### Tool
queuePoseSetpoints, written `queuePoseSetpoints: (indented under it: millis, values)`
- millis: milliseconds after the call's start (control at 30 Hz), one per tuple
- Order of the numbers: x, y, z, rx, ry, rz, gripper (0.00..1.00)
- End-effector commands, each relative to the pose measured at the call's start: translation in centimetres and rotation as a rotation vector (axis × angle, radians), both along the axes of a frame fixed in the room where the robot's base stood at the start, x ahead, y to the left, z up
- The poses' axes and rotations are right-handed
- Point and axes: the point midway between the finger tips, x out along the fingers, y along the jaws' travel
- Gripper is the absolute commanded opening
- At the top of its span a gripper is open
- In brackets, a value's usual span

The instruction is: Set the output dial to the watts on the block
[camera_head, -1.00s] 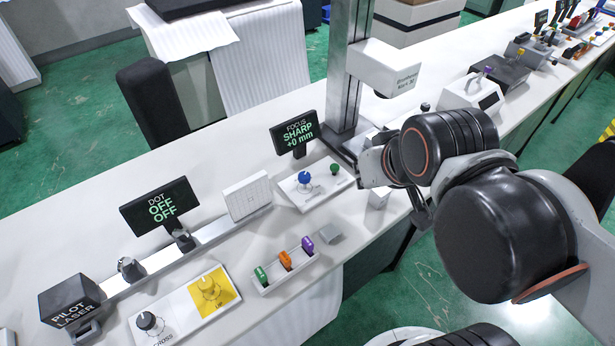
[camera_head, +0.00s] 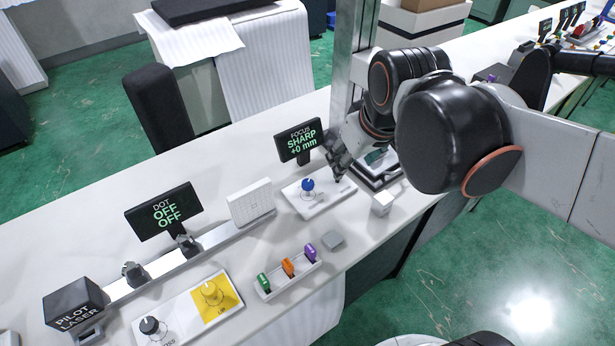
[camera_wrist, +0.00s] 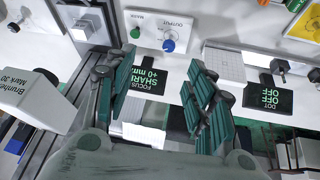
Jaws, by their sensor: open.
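The output dial is a blue knob (camera_head: 308,186) on a white panel (camera_head: 318,203) in front of the FOCUS screen; in the wrist view the knob (camera_wrist: 168,45) sits by the word OUTPUT. A green button (camera_wrist: 135,32) is by the word MARK and is hidden in the head view. My gripper (camera_head: 338,162) is open and empty, close to the right of the knob, apart from it. In the wrist view its fingers (camera_wrist: 160,68) spread below the panel. A small white block (camera_head: 383,203) stands right of the panel; I cannot read any watts on it.
The FOCUS screen (camera_head: 299,141) reads SHARP +0 mm and stands behind the panel. A white gridded box (camera_head: 250,203) is to its left. The DOT screen (camera_head: 163,212) reads OFF.

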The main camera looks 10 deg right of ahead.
Motion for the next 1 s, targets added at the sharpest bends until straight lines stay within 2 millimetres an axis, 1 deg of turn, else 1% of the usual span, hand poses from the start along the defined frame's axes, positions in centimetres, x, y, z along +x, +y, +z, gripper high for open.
queuePoseSetpoints:
  millis: [33,267,467,600,700,800,900,1000]
  values:
    - [1.2,0.3,0.2,-0.014,0.024,0.034,0.49]
    - [5.9,1.5,-0.7,-0.077,0.144,0.206,0.49]
    - [9.9,2.7,-2.6,-0.119,0.246,0.363,0.49]
    - [12.5,3.5,-4.6,-0.141,0.315,0.472,0.49]
    - [14.0,4.2,-6.1,-0.153,0.360,0.544,0.49]
    - [15.1,4.6,-7.5,-0.159,0.394,0.601,0.49]
    - [15.7,4.9,-8.4,-0.163,0.416,0.638,0.49]
    - [16.1,5.1,-9.0,-0.164,0.427,0.658,0.49]
